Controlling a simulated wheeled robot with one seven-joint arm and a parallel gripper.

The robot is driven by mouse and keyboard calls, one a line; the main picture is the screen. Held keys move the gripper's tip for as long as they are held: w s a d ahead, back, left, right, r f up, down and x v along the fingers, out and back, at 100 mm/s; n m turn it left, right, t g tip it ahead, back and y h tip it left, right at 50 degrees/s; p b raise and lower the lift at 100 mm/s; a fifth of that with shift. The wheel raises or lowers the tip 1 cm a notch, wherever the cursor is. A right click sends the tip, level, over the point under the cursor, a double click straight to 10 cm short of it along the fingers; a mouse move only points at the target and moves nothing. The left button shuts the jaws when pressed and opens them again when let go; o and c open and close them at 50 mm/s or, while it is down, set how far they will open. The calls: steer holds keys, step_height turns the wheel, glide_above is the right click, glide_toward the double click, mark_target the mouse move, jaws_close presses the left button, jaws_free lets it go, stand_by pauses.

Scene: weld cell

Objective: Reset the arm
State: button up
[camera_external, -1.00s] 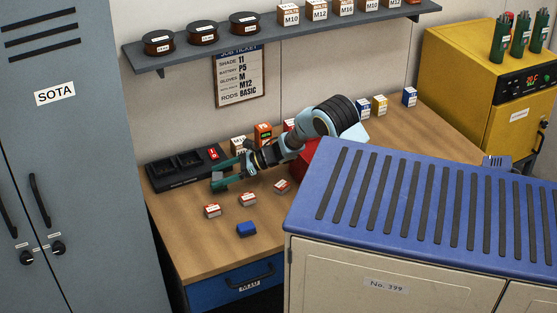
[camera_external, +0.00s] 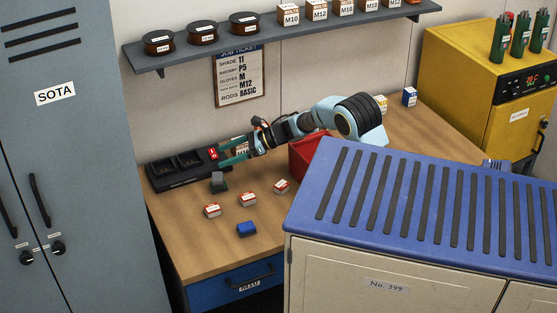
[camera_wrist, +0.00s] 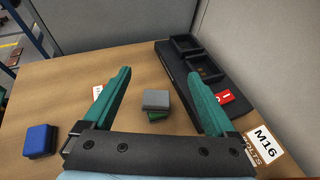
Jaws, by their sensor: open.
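My gripper (camera_external: 220,155) is open and empty above the workbench, close to the black tray unit. Its two teal fingers (camera_wrist: 158,76) are spread wide in the wrist view. A small block, grey on top and green below, stands on the bench in front of the fingers (camera_external: 218,182). In the wrist view this grey-green block (camera_wrist: 156,101) appears between the fingers, apart from both.
The black tray unit (camera_external: 178,170) with a red tag lies at the bench's back left. Small red-white boxes (camera_external: 248,199) and a blue block (camera_external: 246,229) lie in front. A red bin (camera_external: 306,158) is beside my arm. The shelf (camera_external: 270,42) overhangs the back.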

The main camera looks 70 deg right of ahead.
steer(key=shift+r, duration=0.15)
steer(key=s+a+r+m+g+h+p, duration=0.15)
steer(key=s+r+m+h+p, duration=0.35)
steer(key=m, duration=0.7)
steer(key=s+a+r+m+g+h+p, duration=0.1)
steer(key=a+r+m+h+p, duration=0.15)
steer(key=m+p, duration=0.65)
steer(key=s+a+m+g+y+p, duration=0.1)
steer(key=s+a+m+g+p, duration=0.15)
steer(key=s+a+m, duration=0.4)
steer(key=s+a+f+m+g+y+p, duration=0.1)
steer(key=s+a+m+g+p, duration=0.15)
steer(key=s+m, duration=0.55)
steer(key=s+a+m+g+p, duration=0.25)
steer(key=s+a+m, duration=0.3)
steer(key=s, duration=0.35)
steer(key=shift+m+g, duration=0.3)
steer(key=shift+g, duration=0.1)
steer(key=f+b, duration=0.4)
steer(key=shift+s+d+f, duration=0.25)
steer(key=shift+s+d, duration=0.05)
steer(key=shift+d, duration=0.1)
